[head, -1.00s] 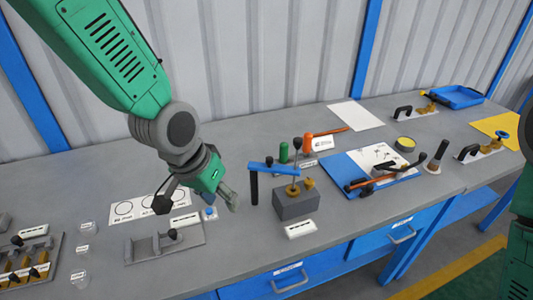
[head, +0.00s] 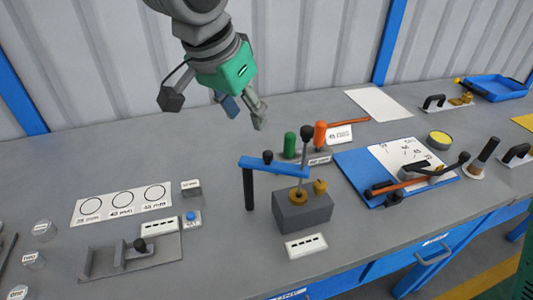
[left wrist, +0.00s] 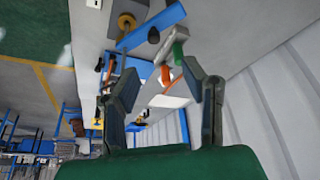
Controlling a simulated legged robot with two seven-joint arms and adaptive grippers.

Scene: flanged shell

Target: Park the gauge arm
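The gauge arm is a blue bar (head: 275,166) on top of a grey block (head: 302,212), with a thin rod with a black knob (head: 306,132) and brass knobs. A black leg (head: 249,190) hangs from the bar's left end. My left gripper (head: 244,110) is in the air above and behind the bar, apart from it and empty. In the left wrist view its two fingers (left wrist: 165,98) stand wide apart, with the blue bar (left wrist: 150,27) beyond them near the top. My right gripper is not in view.
Green (head: 290,145) and orange (head: 320,134) handles stand just behind the bar. A blue board (head: 351,173) with paper and tools lies to the right. A grey fixture (head: 130,258) and a card with circles (head: 122,205) lie to the left.

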